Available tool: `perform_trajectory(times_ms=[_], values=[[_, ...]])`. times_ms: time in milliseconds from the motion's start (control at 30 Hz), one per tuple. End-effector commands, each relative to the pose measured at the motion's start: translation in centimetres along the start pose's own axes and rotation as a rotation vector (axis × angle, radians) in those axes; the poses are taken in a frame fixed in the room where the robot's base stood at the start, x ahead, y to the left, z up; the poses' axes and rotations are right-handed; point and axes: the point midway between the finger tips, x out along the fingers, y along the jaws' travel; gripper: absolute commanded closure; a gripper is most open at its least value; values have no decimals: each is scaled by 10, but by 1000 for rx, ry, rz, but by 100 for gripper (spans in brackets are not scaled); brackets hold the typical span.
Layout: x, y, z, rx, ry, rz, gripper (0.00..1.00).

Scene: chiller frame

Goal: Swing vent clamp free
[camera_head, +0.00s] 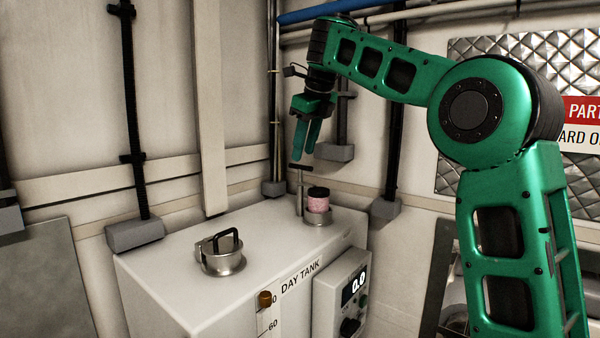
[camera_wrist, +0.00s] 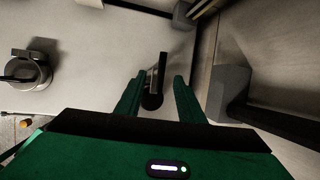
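The vent clamp (camera_head: 300,189) appears to be the thin metal upright with a short black cross-bar on top, standing on the tank. Beside it is a vent (camera_head: 318,203) with a pink body and black cap, set in a metal collar. My gripper (camera_head: 306,145) points down just above the clamp's bar. In the wrist view my gripper (camera_wrist: 161,76) is open, with its two green fingers apart. The clamp's dark bar (camera_wrist: 152,99) shows between the fingers; contact cannot be told. The vent is not clearly visible in the wrist view.
The white day tank (camera_head: 180,275) carries a metal filler cap with a black handle (camera_head: 221,262) at left. A control box with a display (camera_head: 342,295) is on its front. Black wall posts with grey feet (camera_head: 335,152) stand close behind my gripper. The tank top between is clear.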

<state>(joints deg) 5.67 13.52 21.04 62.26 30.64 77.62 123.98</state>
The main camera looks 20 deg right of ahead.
Motion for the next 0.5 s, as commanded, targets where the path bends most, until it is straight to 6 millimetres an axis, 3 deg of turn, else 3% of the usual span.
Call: perform_trajectory(times_ms=[200,500], values=[[41,-1,-2,1,3,2,65],[69,0,-1,0,1,0,65]])
